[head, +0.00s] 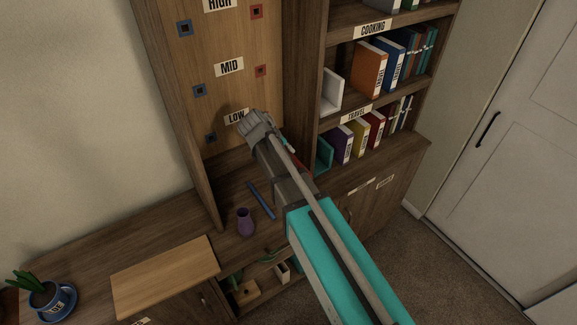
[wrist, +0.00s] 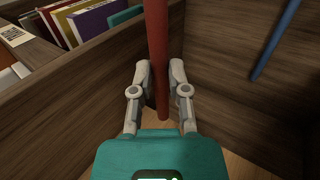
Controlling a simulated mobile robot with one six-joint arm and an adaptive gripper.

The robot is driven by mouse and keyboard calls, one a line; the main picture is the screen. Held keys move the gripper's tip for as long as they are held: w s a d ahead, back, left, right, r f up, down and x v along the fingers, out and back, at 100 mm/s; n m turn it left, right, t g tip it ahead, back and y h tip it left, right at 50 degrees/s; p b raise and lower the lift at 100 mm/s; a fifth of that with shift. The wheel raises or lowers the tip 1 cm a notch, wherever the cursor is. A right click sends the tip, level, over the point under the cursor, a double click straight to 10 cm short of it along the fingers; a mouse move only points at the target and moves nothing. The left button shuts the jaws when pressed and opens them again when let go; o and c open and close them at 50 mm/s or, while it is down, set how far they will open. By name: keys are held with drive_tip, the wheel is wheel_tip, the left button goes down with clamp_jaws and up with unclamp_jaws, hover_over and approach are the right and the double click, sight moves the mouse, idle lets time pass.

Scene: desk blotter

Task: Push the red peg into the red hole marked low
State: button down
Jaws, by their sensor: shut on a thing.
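The red peg (wrist: 158,50) is a long red rod standing between the two fingers of my gripper (wrist: 160,66) in the wrist view. The fingers are closed on it, and its end shows between them just in front of the teal palm. In the head view only a bit of red shows beside my arm. My arm is in front of the board (head: 222,110) at the sign marked low (head: 236,116). The red hole in the low row is hidden behind my arm. The red hole in the mid row (head: 261,71) is visible.
A blue peg (head: 261,200) and a purple vase (head: 246,222) are on the desk below the board. Blue-rimmed holes (head: 211,138) run down the board's left side. Bookshelves (head: 350,113) with several books stand close on the right. A potted plant (head: 45,293) is far left.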

drive_tip(key=w+r, duration=0.1)
drive_tip(key=w+r+h+p, duration=0.1)
drive_tip(key=r, duration=0.1)
drive_tip(key=shift+w+a+t, duration=0.1)
drive_tip(key=shift+a+t, duration=0.3)
drive_tip(key=shift+w, duration=0.1)
drive_tip(key=shift+w+a, duration=0.8)
drive_tip(key=shift+w, duration=0.35)
drive_tip(key=shift+w+a, duration=0.8)
drive_tip(key=shift+w, duration=0.35)
drive_tip(key=shift+w+a, duration=0.55)
drive_tip(key=shift+w, duration=0.25)
drive_tip(key=shift+w+a, duration=0.5)
drive_tip(key=shift+w, duration=0.3)
drive_tip(key=shift+w+a, duration=0.55)
drive_tip(key=shift+w, duration=0.25)
idle(1.5)
drive_tip(key=shift+s+d, duration=0.1)
drive_tip(key=shift+s, duration=0.05)
drive_tip(key=shift+s+d, duration=0.5)
drive_tip(key=shift+s, duration=0.25)
drive_tip(key=shift+s, duration=0.1)
